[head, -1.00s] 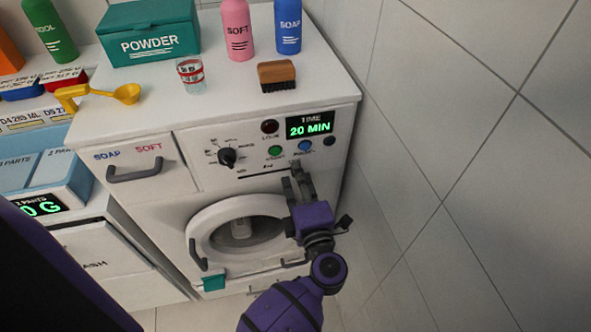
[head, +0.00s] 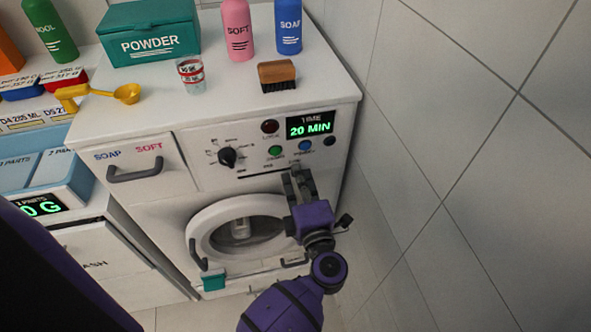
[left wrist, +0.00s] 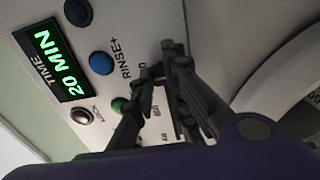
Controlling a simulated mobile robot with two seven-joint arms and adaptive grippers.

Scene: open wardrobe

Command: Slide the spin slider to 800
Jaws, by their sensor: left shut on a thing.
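The white washing machine (head: 160,220) has a control panel with a dark slider slot (head: 262,175) below the dial and buttons. My left gripper (head: 299,174) is at the right end of this slot, in front of the panel. Its dark fingers are shut on the slider knob, which they hide. In the left wrist view the fingers (left wrist: 165,62) reach to the panel beside the small printed marks. I cannot read the slider's value there. My right gripper is not in view.
The display (head: 310,124) reads 20 MIN. The dial (head: 228,157), green button (head: 275,151) and blue button (head: 306,146) sit above the slot. The round door (head: 207,222) is below. A tiled wall (head: 450,150) stands close on the right.

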